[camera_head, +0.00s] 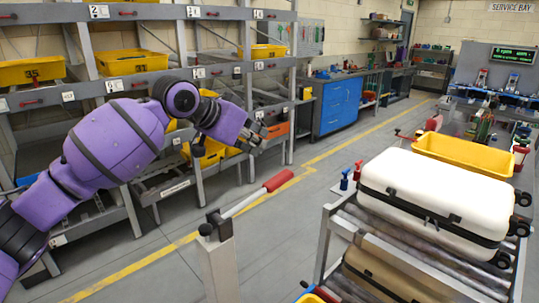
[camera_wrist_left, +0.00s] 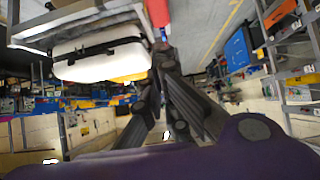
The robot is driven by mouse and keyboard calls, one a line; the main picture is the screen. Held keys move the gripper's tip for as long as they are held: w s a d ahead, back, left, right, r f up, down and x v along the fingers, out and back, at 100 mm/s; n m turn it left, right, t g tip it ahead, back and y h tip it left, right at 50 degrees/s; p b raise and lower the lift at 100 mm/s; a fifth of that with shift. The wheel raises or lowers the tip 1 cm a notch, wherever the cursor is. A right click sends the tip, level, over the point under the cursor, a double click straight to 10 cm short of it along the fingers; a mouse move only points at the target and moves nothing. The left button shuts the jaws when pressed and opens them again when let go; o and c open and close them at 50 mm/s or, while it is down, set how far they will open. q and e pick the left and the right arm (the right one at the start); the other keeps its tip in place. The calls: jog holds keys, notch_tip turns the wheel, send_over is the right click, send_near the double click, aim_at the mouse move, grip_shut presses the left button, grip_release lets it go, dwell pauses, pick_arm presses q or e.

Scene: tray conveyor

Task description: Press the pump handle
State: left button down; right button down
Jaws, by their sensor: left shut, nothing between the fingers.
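The pump handle (camera_head: 278,180) is a red grip on a grey metal lever. The lever slopes up to the right from the top of a pale post (camera_head: 220,262). My left gripper (camera_head: 262,131) is shut and empty, above and slightly left of the red grip in the head view, apart from it in the picture. In the left wrist view the closed fingers (camera_wrist_left: 163,50) point toward the top edge. A red piece there, apparently the grip (camera_wrist_left: 157,11), shows just beyond the fingertips, partly cut off. My right gripper is in neither view.
A roller conveyor (camera_head: 322,255) with a white suitcase (camera_head: 437,190) and a yellow tray (camera_head: 468,155) stands to the right. Shelves with yellow bins (camera_head: 132,62) line the left. A blue cabinet (camera_head: 340,107) stands behind. Grey floor around the post is clear.

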pick_arm(q)
send_over(279, 179)
jog(key=s, duration=0.1)
jog(key=f, duration=0.5)
jog(key=shift+a+f, duration=0.1)
jog(key=shift+a, duration=0.2)
jog(key=f, duration=0.3)
jog(key=shift+w+d+f, duration=0.15)
jog(key=shift+w+d, duration=0.15)
jog(key=shift+w, duration=0.05)
jog(key=shift+f, duration=0.5)
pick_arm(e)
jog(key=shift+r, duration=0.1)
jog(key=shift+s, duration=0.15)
